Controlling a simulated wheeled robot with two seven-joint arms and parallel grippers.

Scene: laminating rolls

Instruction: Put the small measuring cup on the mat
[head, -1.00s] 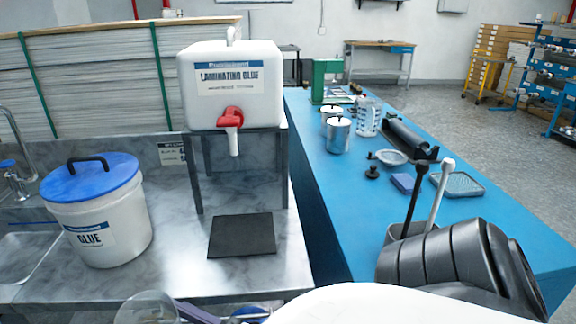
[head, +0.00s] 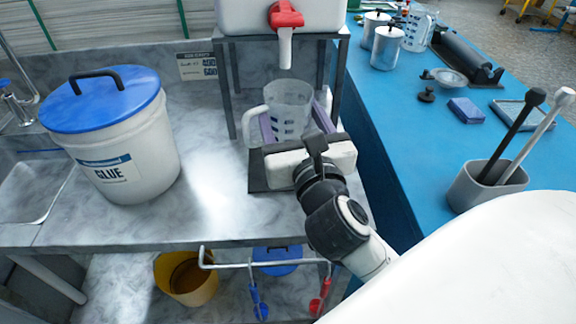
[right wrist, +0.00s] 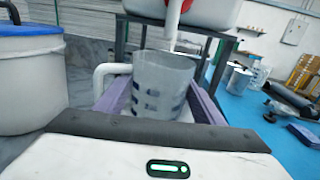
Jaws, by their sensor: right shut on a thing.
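The small measuring cup (head: 290,97) is clear, with dark markings and a white handle on its left. It stands upright between the purple fingers of my right gripper (head: 296,122), which is shut on it. The right wrist view shows the cup (right wrist: 163,80) between both fingers, under the tap of the glue tank. The dark mat (head: 259,184) lies on the marbled bench beneath my gripper, mostly hidden by it. The cup is over or at the mat's area; whether its base touches is hidden. My left gripper is not in view.
The tank's red tap (head: 286,16) and white spout hang close above the cup, between the metal stand's legs (head: 232,105). A glue bucket (head: 120,150) with a blue lid stands to the left. Another measuring cup (head: 418,32) is on the blue table (head: 400,110).

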